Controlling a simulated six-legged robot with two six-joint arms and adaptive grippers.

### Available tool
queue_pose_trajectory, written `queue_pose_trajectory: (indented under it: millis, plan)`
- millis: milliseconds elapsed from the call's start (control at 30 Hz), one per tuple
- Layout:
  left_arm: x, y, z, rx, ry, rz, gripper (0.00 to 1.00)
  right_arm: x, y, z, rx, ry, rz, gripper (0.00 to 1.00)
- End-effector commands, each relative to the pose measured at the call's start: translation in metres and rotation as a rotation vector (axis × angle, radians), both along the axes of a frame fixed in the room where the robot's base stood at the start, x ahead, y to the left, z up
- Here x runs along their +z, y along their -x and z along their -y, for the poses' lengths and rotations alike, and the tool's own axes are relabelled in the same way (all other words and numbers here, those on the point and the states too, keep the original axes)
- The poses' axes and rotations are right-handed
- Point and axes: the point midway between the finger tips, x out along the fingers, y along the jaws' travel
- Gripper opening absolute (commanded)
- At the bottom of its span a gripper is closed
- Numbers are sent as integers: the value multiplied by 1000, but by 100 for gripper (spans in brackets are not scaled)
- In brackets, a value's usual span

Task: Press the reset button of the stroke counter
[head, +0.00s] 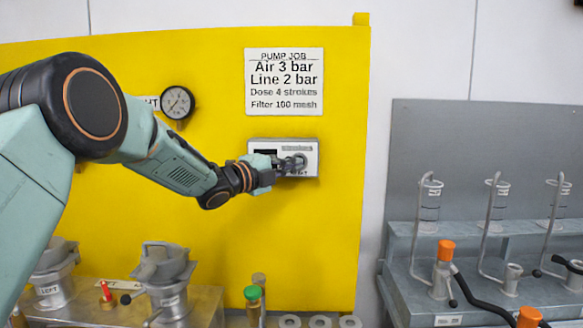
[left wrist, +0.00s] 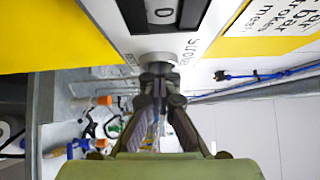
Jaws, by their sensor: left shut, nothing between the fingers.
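The stroke counter (head: 304,145) is a pale grey box on the yellow panel, under the white job sign. Its dark display window also shows in the left wrist view (left wrist: 190,14), with a 0 readable. The round grey reset button (head: 300,158) is on the counter's right part, above a partly covered label. It also shows in the left wrist view (left wrist: 158,57). My left gripper (head: 290,164) is shut and empty, its fingertips at the button. In the left wrist view the fingertips (left wrist: 157,70) overlap the button's edge; I cannot tell whether it is pressed in.
A pressure gauge (head: 177,102) is on the panel to the left. The job sign (head: 284,82) hangs above the counter. Lidded metal pots (head: 163,275) and a green-capped bottle (head: 253,300) stand below. A grey rack (head: 480,250) with wire agitators stands at the right.

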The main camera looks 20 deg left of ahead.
Motion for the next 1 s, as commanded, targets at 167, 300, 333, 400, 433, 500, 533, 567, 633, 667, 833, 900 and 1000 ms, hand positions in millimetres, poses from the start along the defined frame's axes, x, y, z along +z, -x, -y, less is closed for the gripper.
queue_pose_trajectory:
  millis: [167, 300, 333, 400, 433, 500, 533, 567, 633, 667, 833, 900, 1000]
  plan:
    - [-1, -2, -3, 11, 3, -4, 0, -2, 0, 0, 0, 0, 0, 45]
    - [1, -1, -3, 13, 4, -3, 0, -1, 0, 0, 0, 0, 0, 45]
    - [1, -1, -3, 13, 4, -2, 0, -1, 0, 0, 0, 0, 0, 45]
    - [2, -1, -3, 13, 5, -1, 0, -1, 0, 0, 0, 0, 0, 45]
    - [2, 0, -3, 14, 5, -1, 0, -1, 0, 0, 0, 0, 0, 45]
    - [2, 0, -3, 14, 5, 0, 0, -1, 0, 0, 0, 0, 0, 45]
    - [2, 0, -3, 14, 4, 1, 0, -1, 0, 0, 0, 0, 0, 45]
    - [3, 1, -3, 14, 4, 1, 0, -1, 0, 0, 0, 0, 0, 45]
    - [3, 1, -2, 14, 5, 1, 0, -2, 0, 0, 0, 0, 0, 45]
    - [3, 1, -2, 14, 5, 1, 0, -2, 0, 0, 0, 0, 0, 45]
    - [3, 2, 2, 11, 4, 2, 0, -4, 0, 0, 0, 0, 0, 45]
    - [2, 2, 4, 9, 4, 2, 0, -4, 0, 0, 0, 0, 0, 45]
    - [2, 2, 6, 6, 2, 0, 0, -5, 0, 0, 0, 0, 0, 45]
